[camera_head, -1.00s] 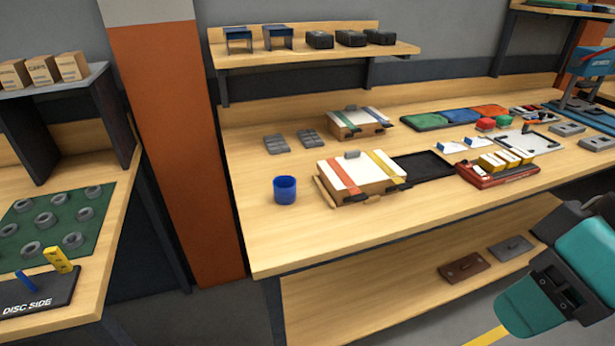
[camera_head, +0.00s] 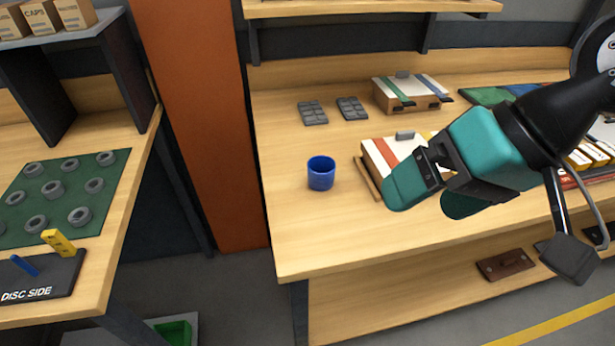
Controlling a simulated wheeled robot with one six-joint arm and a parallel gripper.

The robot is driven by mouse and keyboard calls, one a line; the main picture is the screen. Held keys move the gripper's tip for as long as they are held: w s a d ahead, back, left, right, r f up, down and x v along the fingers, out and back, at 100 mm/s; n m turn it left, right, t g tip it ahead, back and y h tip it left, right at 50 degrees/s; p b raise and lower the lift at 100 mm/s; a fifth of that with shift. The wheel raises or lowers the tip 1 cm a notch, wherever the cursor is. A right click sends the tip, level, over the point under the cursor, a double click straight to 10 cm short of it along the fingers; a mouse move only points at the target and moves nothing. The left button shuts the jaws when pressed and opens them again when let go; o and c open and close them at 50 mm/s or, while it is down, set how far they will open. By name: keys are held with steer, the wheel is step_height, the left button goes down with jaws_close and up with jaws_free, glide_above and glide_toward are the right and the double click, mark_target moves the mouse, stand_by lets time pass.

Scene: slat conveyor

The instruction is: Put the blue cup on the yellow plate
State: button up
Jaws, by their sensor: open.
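The blue cup (camera_head: 321,174) stands upright on the wooden bench (camera_head: 300,235), near its left end. My gripper (camera_head: 425,205) is to the right of the cup, with teal fingers pointing left and down. It is open, apart from the cup, and nothing shows between its fingers. It hides part of the striped wooden box behind it. No yellow plate shows in this view.
A wooden box with a red stripe (camera_head: 385,155) sits right of the cup. Two grey trays (camera_head: 313,112) and a box with green and blue stripes (camera_head: 410,92) lie behind. An orange pillar (camera_head: 205,120) stands left. The bench front around the cup is clear.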

steer(key=w+a+f+m+t+y+b, duration=0.45)
steer(key=w+a+f+m+b, duration=0.35)
steer(key=m, duration=0.4)
steer(key=m+t+b, duration=0.5)
steer(key=m+t, duration=0.3)
steer(key=m, duration=1.1)
glide_above(330, 172)
steer(key=v, duration=0.5)
step_height(330, 172, down, 3)
steer(key=shift+y, duration=0.35)
steer(key=f+b, duration=0.3)
steer(key=f, duration=0.1)
steer(key=f+b, duration=0.4)
steer(key=shift+s+d, duration=0.15)
steer(key=shift+d, duration=0.05)
steer(key=shift+w+a+r+p, duration=0.3)
steer(key=shift+w+a+p, duration=0.25)
steer(key=shift+w+p, duration=0.1)
steer(key=p+x, duration=0.3)
steer(key=x, duration=0.2)
steer(key=shift+w+a, duration=0.1)
steer(key=shift+w, duration=0.05)
steer(key=shift+w+a+f, duration=0.1)
steer(key=shift+w+a, duration=0.05)
steer(key=shift+w, duration=0.05)
steer(key=c, duration=1)
steer(key=shift+c, duration=0.2)
